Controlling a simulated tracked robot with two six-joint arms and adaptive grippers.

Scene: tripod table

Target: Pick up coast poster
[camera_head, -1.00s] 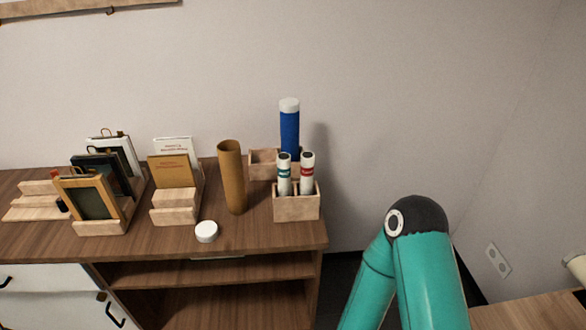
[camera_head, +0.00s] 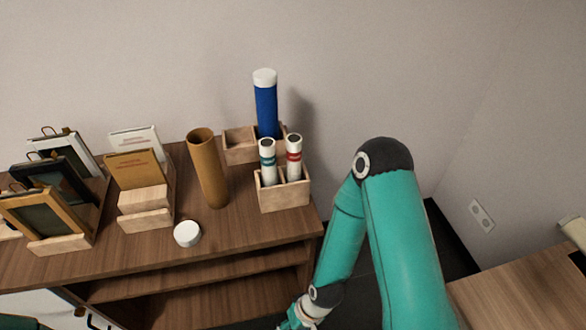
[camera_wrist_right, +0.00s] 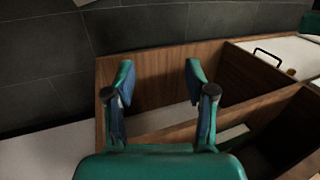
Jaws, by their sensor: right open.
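Two white rolled posters stand upright in a small wooden two-slot box (camera_head: 285,197) at the right end of the cabinet top. One has a teal band (camera_head: 268,160) and the other a red band (camera_head: 293,157). Their labels are too small to read, so I cannot tell which is the coast poster. My right gripper (camera_wrist_right: 159,78) is open and empty in the right wrist view, over the cabinet's front and shelves. In the head view my right arm hangs at the right, below and in front of the cabinet, apart from the posters. My left gripper is not in view.
A blue tube with a white cap (camera_head: 265,105) stands behind the posters in another wooden holder (camera_head: 240,144). An open brown tube (camera_head: 207,170) stands left of them, with a white lid (camera_head: 187,234) lying in front. Framed pictures and booklets in holders fill the left.

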